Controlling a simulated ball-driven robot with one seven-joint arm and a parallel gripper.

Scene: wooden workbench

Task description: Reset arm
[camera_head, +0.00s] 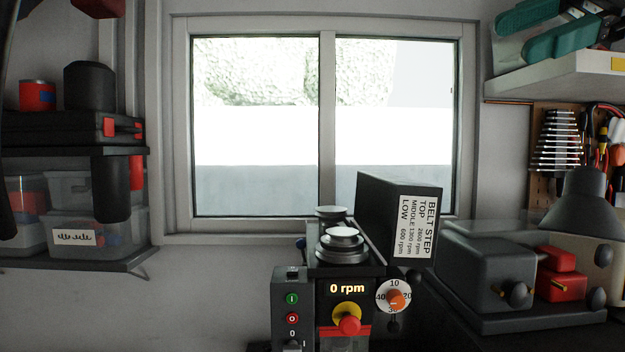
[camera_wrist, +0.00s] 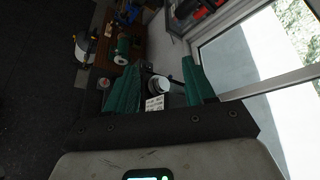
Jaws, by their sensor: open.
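My gripper (camera_wrist: 160,65) shows in the wrist view with its two green fingers spread wide apart. Nothing is between the fingertips, and the gripper is open. Beyond the gap, in the background, is the grey machine with a stepped pulley (camera_wrist: 161,84) and a white label. In the head view, two long teal shapes (camera_head: 562,38) show at the upper right, in front of or on a pale shelf. I cannot tell from that view whether they are my fingers.
The machine with a 0 rpm display (camera_head: 347,288) and an open belt cover (camera_head: 385,205) stands below the window (camera_head: 255,190). Black shelves (camera_head: 80,262) with bins are at left.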

